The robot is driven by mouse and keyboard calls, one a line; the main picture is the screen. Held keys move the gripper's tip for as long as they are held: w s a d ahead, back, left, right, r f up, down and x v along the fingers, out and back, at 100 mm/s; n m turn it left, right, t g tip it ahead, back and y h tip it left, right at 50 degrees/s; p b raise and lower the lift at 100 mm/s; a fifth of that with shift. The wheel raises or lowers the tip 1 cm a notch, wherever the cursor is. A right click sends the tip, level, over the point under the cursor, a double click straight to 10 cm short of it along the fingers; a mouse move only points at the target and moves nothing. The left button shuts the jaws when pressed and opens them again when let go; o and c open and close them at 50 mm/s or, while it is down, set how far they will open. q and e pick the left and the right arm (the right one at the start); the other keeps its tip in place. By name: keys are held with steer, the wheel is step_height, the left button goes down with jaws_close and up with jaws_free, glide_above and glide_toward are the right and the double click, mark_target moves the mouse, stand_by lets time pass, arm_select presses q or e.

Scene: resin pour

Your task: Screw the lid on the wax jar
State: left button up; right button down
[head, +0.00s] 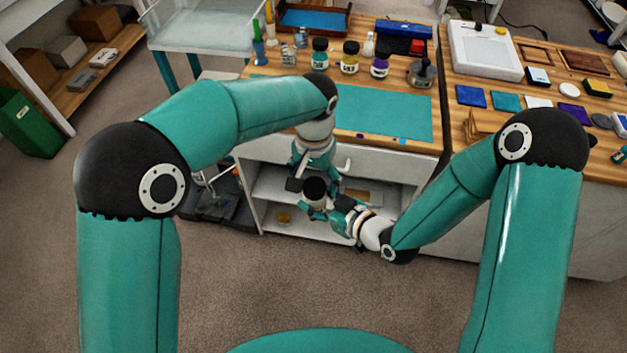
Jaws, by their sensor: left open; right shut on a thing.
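My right gripper (318,207) is shut on a small dark-topped thing (314,188), probably the wax jar with its black lid. It is held in front of the open cabinet under the bench, below the bench top. The jar's body is mostly hidden by the gripper, and I cannot tell how the lid sits on it. My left gripper (297,176) is open and points down, just above and to the left of the dark top. I cannot tell whether it touches the lid.
The cabinet shelf (270,186) is close behind my grippers. The carpet in front is clear.

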arm_select(q)
step_height(320, 180, up, 11)
steer(key=shift+f, duration=0.2)
steer(key=shift+f, duration=0.1)
stand_by(0.5)
steer(key=s+a+f+n+h, duration=0.1)
steer(key=s+a+f+n, duration=0.15)
steer(key=f, duration=0.55)
steer(key=s+a+f+n+g+h, duration=0.1)
steer(key=s+a+f, duration=0.1)
steer(key=a+f, duration=0.35)
steer(key=s+a+f+n, duration=0.2)
steer(key=s+f, duration=0.1)
steer(key=f, duration=0.7)
steer(key=s+a+f+n+t+h, duration=0.1)
steer(key=s+a+f+n+h, duration=0.1)
steer(key=s+a+f, duration=0.4)
steer(key=s+f, duration=0.5)
steer(key=shift+f+t, duration=0.25)
steer(key=shift+t, duration=0.05)
